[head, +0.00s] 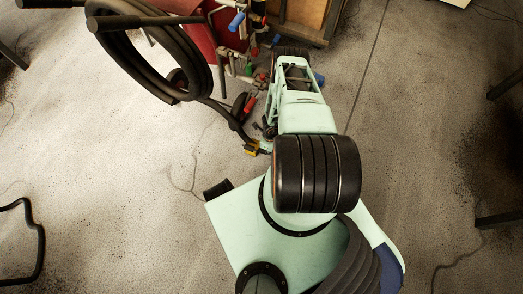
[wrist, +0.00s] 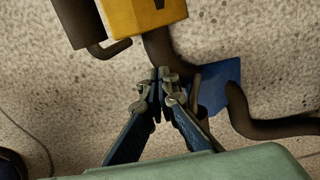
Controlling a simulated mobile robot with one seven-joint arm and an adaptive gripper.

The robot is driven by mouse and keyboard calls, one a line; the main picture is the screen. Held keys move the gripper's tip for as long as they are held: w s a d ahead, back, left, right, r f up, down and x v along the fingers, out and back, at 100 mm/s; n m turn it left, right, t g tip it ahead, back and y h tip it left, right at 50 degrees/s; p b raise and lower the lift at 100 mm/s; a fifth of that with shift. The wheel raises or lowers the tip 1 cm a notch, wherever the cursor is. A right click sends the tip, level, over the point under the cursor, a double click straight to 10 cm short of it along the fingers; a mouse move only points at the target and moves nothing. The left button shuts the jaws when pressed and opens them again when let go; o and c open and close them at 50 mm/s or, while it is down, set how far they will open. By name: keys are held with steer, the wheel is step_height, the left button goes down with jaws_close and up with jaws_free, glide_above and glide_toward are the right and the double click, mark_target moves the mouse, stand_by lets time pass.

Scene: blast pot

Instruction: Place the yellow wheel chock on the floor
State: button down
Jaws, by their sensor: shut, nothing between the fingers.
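A dark curved hose or cord passes between the fingertips and the chock. My gripper is small and mostly hidden by my arm in the head view. Whether the chock touches the floor is unclear.
A red blast pot (head: 196,40) with valves and pipes stands at the top. A coiled black hose (head: 165,70) hangs on its left. A blue flat piece (wrist: 222,82) lies right of the fingertips. Open speckled floor (head: 120,160) spreads to the left.

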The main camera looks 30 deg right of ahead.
steer(key=shift+w+a+f+b, duration=0.3)
steer(key=shift+w+a+b, duration=0.1)
steer(key=shift+w+b, duration=0.2)
steer(key=shift+w+a+f+b, duration=0.25)
steer(key=shift+w+a+b, duration=0.2)
steer(key=shift+b, duration=0.1)
steer(key=shift+w+a+r+b, duration=0.2)
steer(key=shift+w+a+b, duration=0.2)
steer(key=shift+w+b, duration=0.15)
steer(key=shift+a, duration=0.1)
